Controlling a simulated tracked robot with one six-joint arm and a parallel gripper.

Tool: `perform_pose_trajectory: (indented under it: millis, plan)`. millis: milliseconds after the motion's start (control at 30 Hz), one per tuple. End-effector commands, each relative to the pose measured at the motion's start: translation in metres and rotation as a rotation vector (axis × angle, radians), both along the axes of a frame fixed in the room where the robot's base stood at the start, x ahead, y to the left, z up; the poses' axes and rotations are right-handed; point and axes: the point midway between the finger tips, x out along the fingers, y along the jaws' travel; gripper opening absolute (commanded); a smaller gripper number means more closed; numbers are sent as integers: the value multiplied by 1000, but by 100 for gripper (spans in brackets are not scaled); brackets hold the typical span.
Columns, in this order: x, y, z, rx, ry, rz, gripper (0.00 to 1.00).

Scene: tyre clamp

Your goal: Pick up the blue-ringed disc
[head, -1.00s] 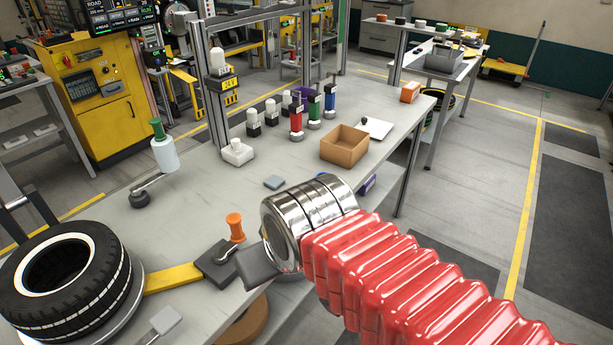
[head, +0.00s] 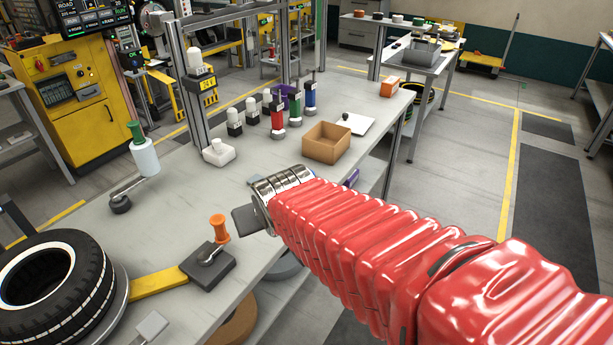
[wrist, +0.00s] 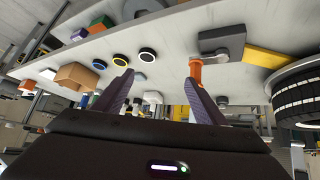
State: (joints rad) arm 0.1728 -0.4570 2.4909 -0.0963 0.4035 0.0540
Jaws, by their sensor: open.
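The blue-ringed disc (wrist: 98,64) lies on the workbench near its edge in the wrist view, small and dark with a blue rim. A yellow-ringed disc (wrist: 120,60) and a white-ringed disc (wrist: 147,55) lie beside it in a row. My gripper (wrist: 160,76) is open and empty, its fingers apart. The blue-ringed disc is beyond the left finger, outside the gap between the fingers. In the head view my gripper (head: 246,220) shows in part over the bench's front edge, and my red arm covers the area where the discs lie.
An orange-handled clamp (head: 218,228) stands close to the left of my gripper, beside a tyre (head: 55,285). A cardboard box (head: 326,143) and several coloured bottles stand farther back. The left-middle benchtop (head: 175,200) is mostly clear.

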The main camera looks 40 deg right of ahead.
Motion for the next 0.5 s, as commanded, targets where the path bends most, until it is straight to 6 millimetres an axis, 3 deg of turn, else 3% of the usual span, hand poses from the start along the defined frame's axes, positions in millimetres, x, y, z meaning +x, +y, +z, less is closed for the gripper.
perform_pose_trajectory:
  millis: [200, 500]
  plan:
    - [42, -52, -22, -34, -96, -71, 65]
    - [81, -122, -54, -73, -243, -146, 65]
